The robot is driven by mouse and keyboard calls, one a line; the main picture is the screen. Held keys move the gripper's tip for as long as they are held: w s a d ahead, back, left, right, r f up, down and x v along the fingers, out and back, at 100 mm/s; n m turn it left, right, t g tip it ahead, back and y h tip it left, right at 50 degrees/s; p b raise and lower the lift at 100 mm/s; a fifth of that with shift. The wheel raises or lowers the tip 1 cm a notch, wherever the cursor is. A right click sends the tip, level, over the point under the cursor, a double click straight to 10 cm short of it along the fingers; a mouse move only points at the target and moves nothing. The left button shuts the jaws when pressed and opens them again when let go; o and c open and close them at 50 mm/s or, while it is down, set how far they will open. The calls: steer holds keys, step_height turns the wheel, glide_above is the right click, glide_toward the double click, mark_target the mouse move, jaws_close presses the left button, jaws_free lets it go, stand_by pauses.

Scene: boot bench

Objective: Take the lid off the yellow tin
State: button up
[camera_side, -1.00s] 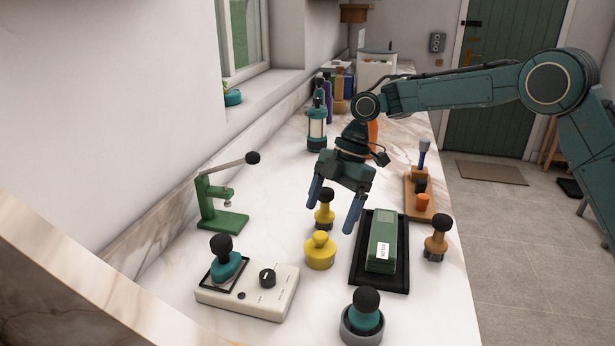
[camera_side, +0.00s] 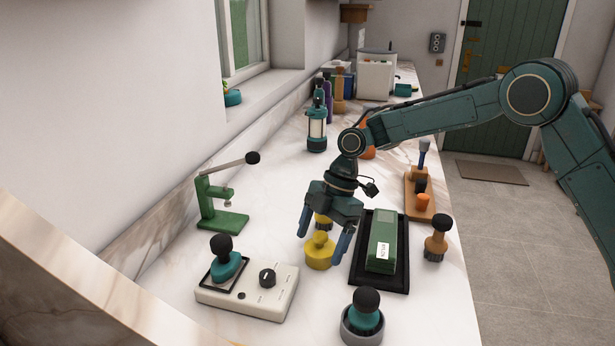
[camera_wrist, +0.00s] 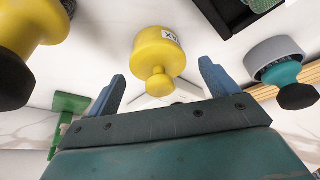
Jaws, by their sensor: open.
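The yellow tin (camera_side: 319,257) stands upright on the bench, with its yellow lid and knob (camera_side: 319,239) on top. In the wrist view the tin (camera_wrist: 158,45) shows a white label, and its lid knob (camera_wrist: 159,82) points toward the space between my fingers. My gripper (camera_side: 321,248) is open and empty, with its blue fingers pointing down on either side of the lid in the side view. The fingers in the wrist view (camera_wrist: 160,85) are wide apart and do not touch the knob. I cannot tell the exact height of the fingertips.
A yellow tool with a dark knob (camera_side: 322,223) stands just behind the tin, partly hidden by my gripper. A black tray (camera_side: 397,284) with a green box lies close at right. A white control box (camera_side: 262,300), a green lever press (camera_side: 222,218) and a teal-handled tool (camera_side: 364,315) stand nearby.

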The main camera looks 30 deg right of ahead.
mark_target(321, 234)
steer(key=shift+f, duration=0.15)
stand_by(0.3)
steer(key=c, duration=1.1)
steer(key=shift+o, duration=0.2)
steer(key=shift+r, duration=5)
